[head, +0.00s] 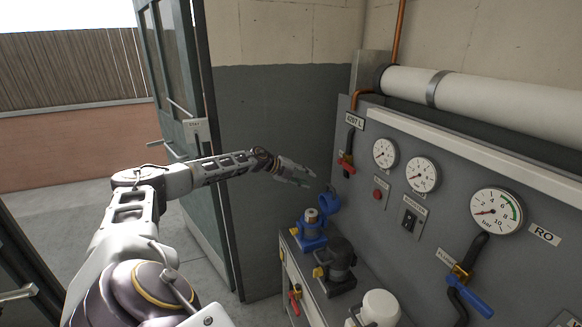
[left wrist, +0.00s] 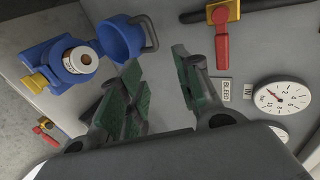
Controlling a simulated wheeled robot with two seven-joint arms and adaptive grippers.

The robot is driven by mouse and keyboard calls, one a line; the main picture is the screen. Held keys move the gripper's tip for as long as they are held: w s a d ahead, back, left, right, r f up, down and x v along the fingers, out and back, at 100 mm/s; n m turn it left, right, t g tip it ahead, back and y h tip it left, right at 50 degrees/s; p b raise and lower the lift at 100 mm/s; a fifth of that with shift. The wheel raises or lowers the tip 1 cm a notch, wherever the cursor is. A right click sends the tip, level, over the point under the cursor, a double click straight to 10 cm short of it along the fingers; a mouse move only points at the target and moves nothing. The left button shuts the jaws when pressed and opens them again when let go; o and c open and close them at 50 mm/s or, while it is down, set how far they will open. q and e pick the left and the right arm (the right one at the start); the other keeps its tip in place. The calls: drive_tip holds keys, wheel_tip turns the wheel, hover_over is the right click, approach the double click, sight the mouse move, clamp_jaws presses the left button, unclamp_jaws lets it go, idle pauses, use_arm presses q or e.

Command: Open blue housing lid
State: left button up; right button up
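The blue housing (head: 309,238) stands on the bench below the gauge panel, and it also shows at upper left in the left wrist view (left wrist: 45,62). Its blue lid (head: 329,204) is swung open to the side, with a grey loop handle at its edge in the left wrist view (left wrist: 120,40). A white cartridge with a brown top (left wrist: 80,59) shows in the open housing. My left gripper (head: 306,176) is above and behind the housing, near the panel. Its green-padded fingers are apart and empty in the left wrist view (left wrist: 157,60), clear of the lid. My right gripper is not in view.
A dark housing (head: 337,262) and a white one (head: 380,306) stand along the bench nearer me. The panel carries gauges (head: 496,212), a red-handled valve (head: 346,162) and a blue-handled valve (head: 470,292). A green door (head: 190,120) stands open at left.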

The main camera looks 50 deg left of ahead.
use_arm(q)
drive_tip(key=shift+s+a+r, duration=0.2)
drive_tip(key=shift+s+r, duration=0.3)
drive_tip(key=shift+r, duration=0.05)
drive_tip(key=shift+s+a+r, duration=0.15)
drive_tip(key=shift+s+r, duration=0.3)
drive_tip(key=shift+r, duration=0.1)
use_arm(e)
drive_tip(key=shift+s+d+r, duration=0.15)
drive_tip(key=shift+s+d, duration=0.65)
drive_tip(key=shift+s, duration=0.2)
use_arm(q)
drive_tip(key=shift+s+a+r, duration=0.25)
drive_tip(key=shift+s+r, duration=0.35)
drive_tip(key=shift+r, duration=0.05)
drive_tip(key=shift+s+a+r, duration=0.2)
drive_tip(key=shift+s+r, duration=0.4)
drive_tip(key=shift+s+a+r, duration=0.25)
drive_tip(key=shift+s+r, duration=0.35)
drive_tip(key=shift+r, duration=0.05)
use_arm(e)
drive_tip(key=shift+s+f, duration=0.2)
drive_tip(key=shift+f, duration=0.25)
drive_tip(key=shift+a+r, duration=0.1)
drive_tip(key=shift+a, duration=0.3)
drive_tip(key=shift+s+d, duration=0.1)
